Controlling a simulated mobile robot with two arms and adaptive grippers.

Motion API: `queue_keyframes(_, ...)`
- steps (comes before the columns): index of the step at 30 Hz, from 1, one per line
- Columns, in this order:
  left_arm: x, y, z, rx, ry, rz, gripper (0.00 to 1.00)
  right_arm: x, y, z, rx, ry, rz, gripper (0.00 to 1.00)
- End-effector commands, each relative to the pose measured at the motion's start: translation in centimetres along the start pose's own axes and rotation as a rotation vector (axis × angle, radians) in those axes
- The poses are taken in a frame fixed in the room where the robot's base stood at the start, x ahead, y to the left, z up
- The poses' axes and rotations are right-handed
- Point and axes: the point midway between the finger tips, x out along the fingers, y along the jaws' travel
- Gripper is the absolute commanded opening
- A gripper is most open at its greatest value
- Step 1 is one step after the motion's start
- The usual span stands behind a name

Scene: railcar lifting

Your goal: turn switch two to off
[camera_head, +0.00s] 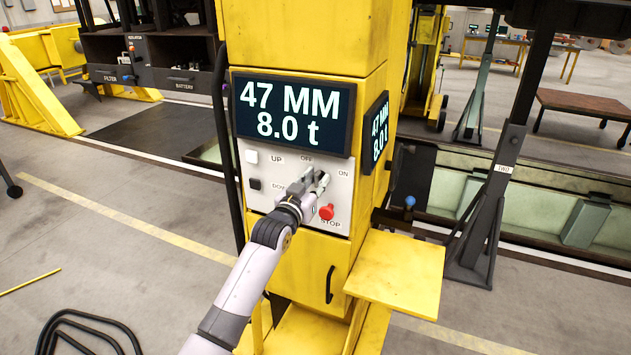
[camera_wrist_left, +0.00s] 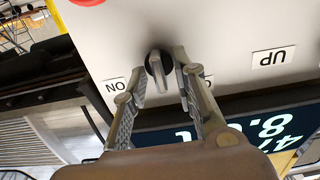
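A rotary switch (camera_wrist_left: 157,68), a dark round knob with a grey bar handle, sits on the light control panel (camera_head: 260,204) of the yellow column. The ON label (camera_wrist_left: 116,86) is on one side of it in the left wrist view; the OFF label (camera_head: 306,158) shows in the head view. My left gripper (camera_head: 319,179) is at the switch and mostly hides it in the head view. In the left wrist view, its fingers (camera_wrist_left: 160,72) stand apart on either side of the handle, with gaps visible. Which label the handle points to, I cannot tell. My right gripper is out of view.
The red STOP button (camera_head: 326,212) is just below the gripper. UP (camera_head: 252,157) and DOWN (camera_head: 255,184) buttons are on the panel's left. A display (camera_head: 293,112) reading 47 MM, 8.0 t is above. A yellow shelf (camera_head: 398,272) juts out at lower right.

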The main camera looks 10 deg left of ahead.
Motion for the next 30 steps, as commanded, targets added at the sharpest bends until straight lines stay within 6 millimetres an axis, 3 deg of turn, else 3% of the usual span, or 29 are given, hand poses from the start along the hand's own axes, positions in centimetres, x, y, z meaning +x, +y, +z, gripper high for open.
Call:
queue_keyframes(14,-1.0,0.0,0.1,0.002,0.0,0.0,0.29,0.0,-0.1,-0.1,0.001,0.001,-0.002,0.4)
queue_keyframes(30,-9.8,0.0,0.1,0.001,0.0,0.0,0.29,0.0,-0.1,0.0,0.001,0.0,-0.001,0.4)
